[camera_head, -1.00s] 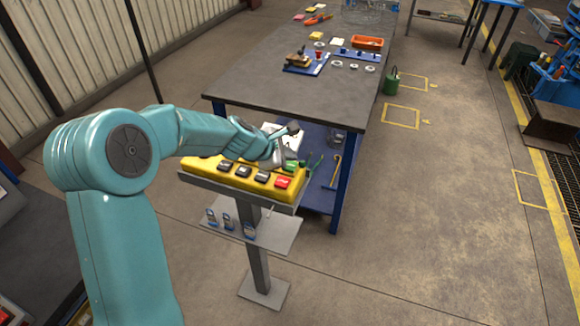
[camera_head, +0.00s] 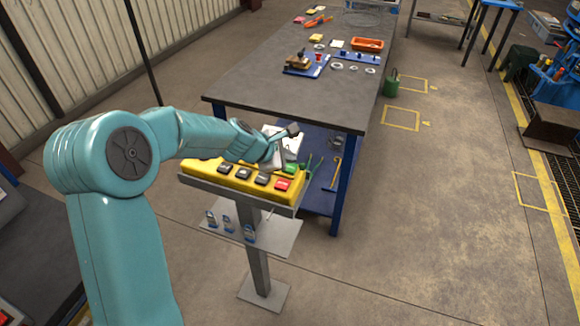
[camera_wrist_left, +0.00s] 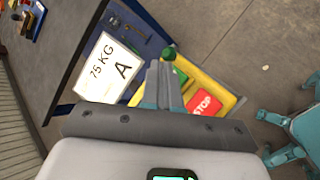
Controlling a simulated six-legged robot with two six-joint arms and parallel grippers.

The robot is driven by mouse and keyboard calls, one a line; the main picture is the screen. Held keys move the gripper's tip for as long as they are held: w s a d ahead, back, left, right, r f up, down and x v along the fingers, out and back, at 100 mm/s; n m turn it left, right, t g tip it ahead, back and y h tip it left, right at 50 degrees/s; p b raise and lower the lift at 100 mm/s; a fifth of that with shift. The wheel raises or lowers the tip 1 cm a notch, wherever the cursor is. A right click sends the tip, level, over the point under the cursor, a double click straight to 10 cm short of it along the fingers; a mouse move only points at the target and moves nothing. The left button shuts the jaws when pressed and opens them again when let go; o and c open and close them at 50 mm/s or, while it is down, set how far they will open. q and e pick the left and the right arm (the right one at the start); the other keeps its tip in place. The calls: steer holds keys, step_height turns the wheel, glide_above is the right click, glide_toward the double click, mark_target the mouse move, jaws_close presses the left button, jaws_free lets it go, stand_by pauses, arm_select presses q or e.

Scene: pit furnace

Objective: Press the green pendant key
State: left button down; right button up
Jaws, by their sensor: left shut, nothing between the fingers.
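The yellow pendant (camera_head: 215,175) lies on a grey stand, with a row of dark keys and a red key (camera_head: 283,184) at its near right end. The green key (camera_head: 290,168) is near its far right corner. In the left wrist view, the green key (camera_wrist_left: 181,76) shows partly behind my fingers, beside the red STOP key (camera_wrist_left: 203,102). My left gripper (camera_head: 276,160) is shut and empty, pointing down over the pendant's far right part, just left of the green key. Whether the fingertips touch anything is unclear. My right gripper is out of view.
A grey-topped workbench (camera_head: 290,95) with blue legs stands behind the pendant. A white card marked 75 KG A (camera_wrist_left: 110,68) lies beyond the pendant. Small blue-based items (camera_head: 228,222) sit on a lower plate of the stand. The floor to the right is open.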

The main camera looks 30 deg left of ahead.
arm_select(q)
steer(key=shift+f, duration=0.1)
stand_by(0.7)
steer(key=shift+f+b, duration=0.35)
steer(key=shift+b, duration=0.05)
steer(key=shift+f+b, duration=0.45)
steer(key=shift+f, duration=0.05)
stand_by(0.6)
steer(key=shift+r, duration=0.15)
steer(key=shift+r+p, duration=0.8)
steer(key=shift+p, duration=0.1)
step_height(320, 180, up, 5)
steer(key=p, duration=0.5)
